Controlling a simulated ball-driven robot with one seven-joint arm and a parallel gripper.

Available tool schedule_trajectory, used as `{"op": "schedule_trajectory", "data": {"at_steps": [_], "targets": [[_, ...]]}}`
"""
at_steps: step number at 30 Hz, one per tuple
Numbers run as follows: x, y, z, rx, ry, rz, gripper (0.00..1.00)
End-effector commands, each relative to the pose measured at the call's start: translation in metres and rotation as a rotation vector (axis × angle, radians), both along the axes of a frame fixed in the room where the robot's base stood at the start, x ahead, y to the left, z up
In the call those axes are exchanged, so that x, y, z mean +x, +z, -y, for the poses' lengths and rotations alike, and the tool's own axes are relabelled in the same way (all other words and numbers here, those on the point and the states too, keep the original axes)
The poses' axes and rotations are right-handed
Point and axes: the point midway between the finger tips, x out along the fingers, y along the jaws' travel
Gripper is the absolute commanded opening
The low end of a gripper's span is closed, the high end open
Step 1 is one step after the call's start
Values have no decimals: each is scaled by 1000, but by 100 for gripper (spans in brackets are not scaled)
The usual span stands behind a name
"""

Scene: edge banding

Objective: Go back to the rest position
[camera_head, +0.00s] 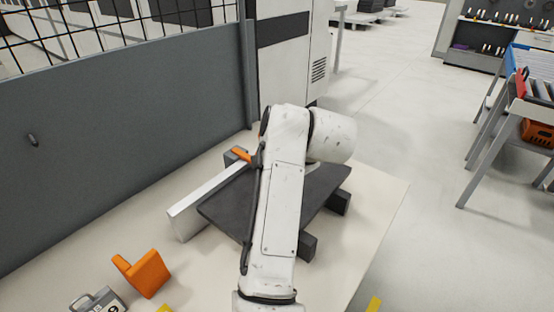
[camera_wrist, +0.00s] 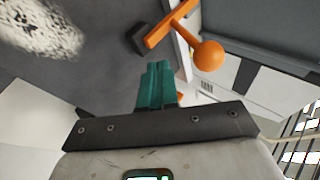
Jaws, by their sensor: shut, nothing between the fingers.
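My white arm reaches over the worktable in the head view and hides my gripper there. In the wrist view my gripper (camera_wrist: 157,84) shows its teal fingers shut together and empty. A dark grey board (camera_head: 325,186) lies on dark blocks on the table, partly hidden by my arm. A long white rail (camera_head: 207,194) runs along its left edge. An orange lever (camera_head: 241,154) is at the rail's far end. In the wrist view the orange lever (camera_wrist: 170,25) with a round knob (camera_wrist: 208,54) shows beyond the fingertips, apart from them.
An orange angled block (camera_head: 146,273) and a grey handled object (camera_head: 98,301) lie at the table's front left. A grey wall panel (camera_head: 110,130) bounds the left, and a white cabinet (camera_head: 282,60) stands behind. Open floor (camera_head: 420,130) lies right, before a shelving rack (camera_head: 515,110).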

Motion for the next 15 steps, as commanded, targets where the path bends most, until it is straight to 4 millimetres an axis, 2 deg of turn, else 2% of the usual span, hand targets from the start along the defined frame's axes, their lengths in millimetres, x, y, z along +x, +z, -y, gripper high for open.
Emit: {"op": "schedule_trajectory", "data": {"at_steps": [1,3,15], "targets": [[1,9,2,0,0,0,0],[2,11,3,-1,-1,0,0],[3,11,5,-1,-1,2,0]]}}
